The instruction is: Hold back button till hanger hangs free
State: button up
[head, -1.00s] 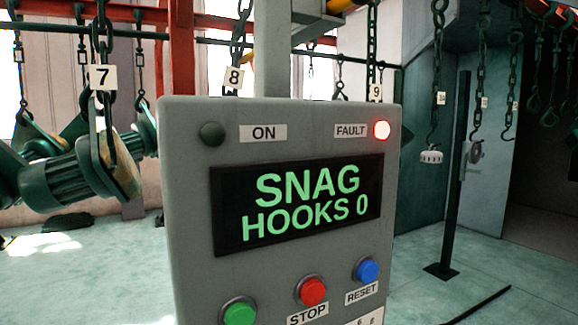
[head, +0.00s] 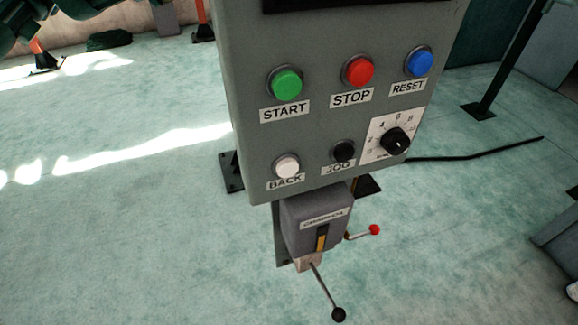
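The white BACK button (head: 287,166) is at the lower left of the grey control panel (head: 240,105) in the head view. Nothing touches it. The hangers on the overhead line are out of view now, apart from dark green machinery (head: 75,10) at the top left edge. Whether any hanger hangs free cannot be told from this view. My gripper is not in view.
The panel also has green START (head: 287,83), red STOP (head: 359,70), blue RESET (head: 419,62), black JOG (head: 343,151) and a dial (head: 396,141). Below is a grey box with a black-knobbed lever (head: 338,314) and a red-knobbed lever (head: 374,230). The floor at left is mostly clear.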

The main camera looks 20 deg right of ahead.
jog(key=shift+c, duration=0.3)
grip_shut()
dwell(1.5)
